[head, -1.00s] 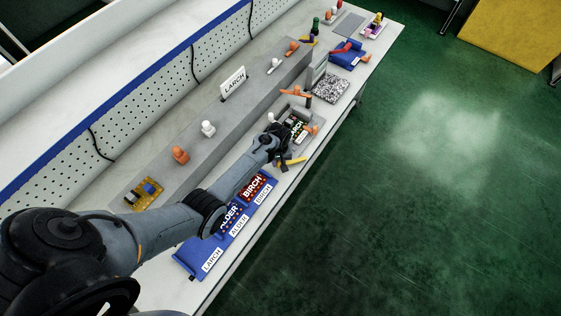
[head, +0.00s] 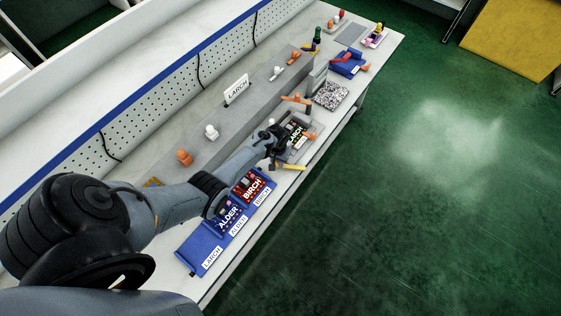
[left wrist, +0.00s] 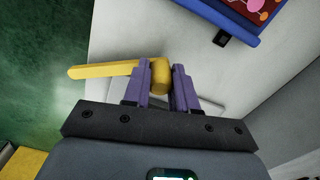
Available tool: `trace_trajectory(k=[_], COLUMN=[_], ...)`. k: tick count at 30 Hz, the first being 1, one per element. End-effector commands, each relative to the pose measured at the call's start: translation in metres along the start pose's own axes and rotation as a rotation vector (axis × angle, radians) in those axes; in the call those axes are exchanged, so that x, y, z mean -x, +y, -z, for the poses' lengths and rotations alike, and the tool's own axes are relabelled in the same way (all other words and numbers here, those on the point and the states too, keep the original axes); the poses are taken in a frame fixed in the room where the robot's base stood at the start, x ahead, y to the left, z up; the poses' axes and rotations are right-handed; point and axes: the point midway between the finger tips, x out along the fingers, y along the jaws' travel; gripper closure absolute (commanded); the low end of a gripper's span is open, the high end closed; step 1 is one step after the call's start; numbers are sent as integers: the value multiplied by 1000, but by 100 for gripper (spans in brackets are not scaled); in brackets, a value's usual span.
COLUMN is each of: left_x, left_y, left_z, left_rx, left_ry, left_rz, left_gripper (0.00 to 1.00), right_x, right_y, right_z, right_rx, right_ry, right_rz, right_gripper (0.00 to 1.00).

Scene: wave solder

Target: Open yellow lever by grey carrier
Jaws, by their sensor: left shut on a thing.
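The yellow lever (head: 289,167) sits at the near end of the grey carrier (head: 313,147). A dark LARCH board (head: 296,132) lies in the carrier. My left gripper (head: 273,156) is at the lever's pivot end, and its arm partly hides the carrier's left side. In the left wrist view, the purple fingers of my left gripper (left wrist: 164,78) are shut around the thick end of the yellow lever (left wrist: 103,70). The lever's long arm extends left from the fingers. My right gripper is not in view.
A blue tray (head: 185,252) with ALDER and BIRCH boards lies nearer on the table. An orange lever (head: 296,98) and a speckled pad (head: 331,95) are beyond the carrier. A grey raised ledge (head: 228,118) with a LARCH sign runs along the left.

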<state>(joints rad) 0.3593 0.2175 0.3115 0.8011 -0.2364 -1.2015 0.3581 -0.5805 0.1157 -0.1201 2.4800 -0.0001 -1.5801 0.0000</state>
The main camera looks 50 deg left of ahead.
Motion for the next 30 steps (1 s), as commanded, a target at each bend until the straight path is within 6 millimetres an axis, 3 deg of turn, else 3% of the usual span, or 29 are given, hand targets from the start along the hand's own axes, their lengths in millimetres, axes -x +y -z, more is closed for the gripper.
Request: trace_trajectory(k=[5, 6, 11, 23, 30], left_x=[-1, -1, -1, 6, 39], left_y=[0, 0, 0, 1, 1], left_z=[0, 0, 0, 0, 0], left_rx=[-2, -2, -1, -1, -1], left_ry=[1, 1, 0, 2, 3], left_rz=[0, 0, 0, -1, -1], left_gripper=[100, 72, 48, 48, 48], right_x=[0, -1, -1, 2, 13], right_y=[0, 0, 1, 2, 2], right_z=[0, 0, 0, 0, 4], right_rx=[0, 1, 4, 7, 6], right_ry=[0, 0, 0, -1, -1], right_rz=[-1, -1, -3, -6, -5], right_gripper=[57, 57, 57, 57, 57])
